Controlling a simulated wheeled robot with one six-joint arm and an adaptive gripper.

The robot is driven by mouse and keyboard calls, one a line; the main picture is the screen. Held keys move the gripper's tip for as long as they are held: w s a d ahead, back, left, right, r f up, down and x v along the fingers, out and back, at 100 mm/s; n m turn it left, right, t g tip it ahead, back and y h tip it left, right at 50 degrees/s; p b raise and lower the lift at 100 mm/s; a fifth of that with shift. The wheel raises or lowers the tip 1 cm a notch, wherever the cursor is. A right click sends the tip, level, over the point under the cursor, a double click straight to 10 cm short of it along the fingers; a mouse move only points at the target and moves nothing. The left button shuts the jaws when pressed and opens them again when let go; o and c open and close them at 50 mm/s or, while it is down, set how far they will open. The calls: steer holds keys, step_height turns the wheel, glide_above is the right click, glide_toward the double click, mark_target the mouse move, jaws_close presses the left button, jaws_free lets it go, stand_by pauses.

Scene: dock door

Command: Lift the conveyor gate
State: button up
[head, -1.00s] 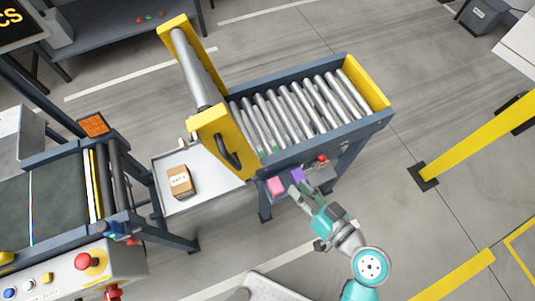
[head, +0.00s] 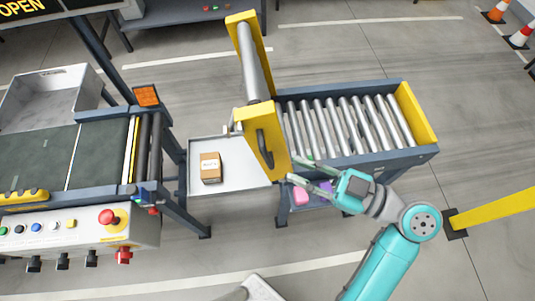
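The conveyor gate (head: 273,163) has yellow side plates, a grey roller along its top and a black handle (head: 265,148) on the near plate. It appears to stand upright at the left end of the right roller conveyor (head: 340,125). My gripper (head: 300,170) is just right of the near plate, its two fingers apart and pointing left towards it. It is empty. I cannot tell whether a fingertip touches the plate. The handle is left of the fingertips, not between them.
A brown carton (head: 210,168) sits on a pale tray (head: 230,186) between the belt conveyor (head: 62,160) and the gate. A control box (head: 80,232) with buttons is at lower left. Pink (head: 301,196) and purple items lie under the roller conveyor. A yellow rail (head: 495,209) is at right.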

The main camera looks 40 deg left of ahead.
mark_target(270, 159)
steer(key=x, duration=0.7)
steer(key=shift+s+a, duration=0.1)
steer(key=shift+a, duration=0.2)
jaws_close()
